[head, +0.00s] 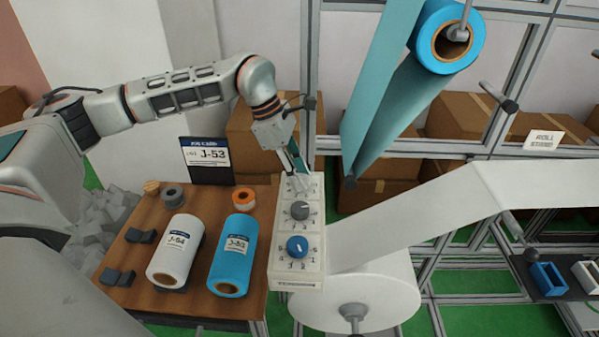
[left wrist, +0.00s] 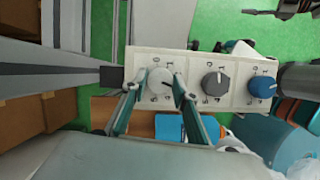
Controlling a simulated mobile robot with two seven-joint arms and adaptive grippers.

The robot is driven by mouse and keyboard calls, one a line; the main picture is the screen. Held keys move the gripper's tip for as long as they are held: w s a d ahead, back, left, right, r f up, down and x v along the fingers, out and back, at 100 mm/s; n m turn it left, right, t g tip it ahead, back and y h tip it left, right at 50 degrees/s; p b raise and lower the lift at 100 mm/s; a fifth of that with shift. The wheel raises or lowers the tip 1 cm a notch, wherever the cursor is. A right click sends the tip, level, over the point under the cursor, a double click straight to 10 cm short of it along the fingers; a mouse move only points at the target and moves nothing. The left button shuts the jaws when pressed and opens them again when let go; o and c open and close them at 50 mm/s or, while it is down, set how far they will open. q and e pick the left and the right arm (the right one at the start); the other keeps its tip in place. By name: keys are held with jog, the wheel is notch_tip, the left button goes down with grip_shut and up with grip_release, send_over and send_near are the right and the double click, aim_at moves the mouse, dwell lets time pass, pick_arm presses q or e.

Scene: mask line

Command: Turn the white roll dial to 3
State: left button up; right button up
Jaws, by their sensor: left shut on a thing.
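The dial panel (head: 285,273) is an upright cream box with three dials in a column at the right edge of the wooden table. The white dial (head: 301,184) is at the top; it also shows in the left wrist view (left wrist: 160,81). The grey dial (head: 299,211) is in the middle and the blue dial (head: 297,246) at the bottom. My left gripper (head: 297,176) is at the white dial. In the left wrist view its fingers (left wrist: 155,88) are on either side of the white dial, shut on it. The dial's pointer and numbers are too small to read. My right gripper is not in view.
A J-53 sign (head: 209,160) stands behind. A large white web roll (head: 370,300) lies right of the panel, and a blue roll (head: 445,40) hangs above.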

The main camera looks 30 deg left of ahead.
pick_arm(q)
jog(key=o, duration=1.1)
jog(key=v, duration=1.2)
jog(key=shift+s+d, duration=0.1)
jog(key=shift+d, duration=0.1)
